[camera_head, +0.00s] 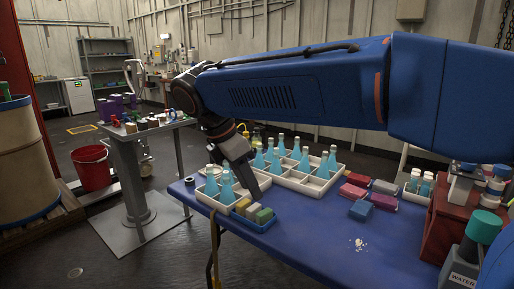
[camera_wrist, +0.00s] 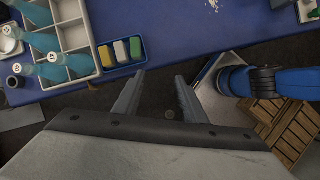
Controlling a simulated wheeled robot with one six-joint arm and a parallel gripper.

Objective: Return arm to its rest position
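My gripper (camera_head: 254,188) hangs from my blue arm, pointing down at the table's left part in the head view. In the wrist view my gripper (camera_wrist: 161,75) has its two grey fingers spread apart, with nothing between them. Dark floor shows between and beyond the fingers, past the table edge. A small blue tray (camera_head: 262,227) with several coloured blocks is close to the fingertips in the head view. In the wrist view the blue tray (camera_wrist: 112,70) lies just beyond the left fingertip. I cannot tell the fingertips' height above the table.
A white divided crate (camera_head: 205,198) with blue bottles stands beside the gripper; a larger divided crate (camera_head: 298,183) is behind. The blue table (camera_head: 310,250) also holds coloured packs (camera_head: 361,210) and a red box (camera_head: 447,228). A grey stand (camera_head: 130,165) and red bucket (camera_head: 92,168) are left.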

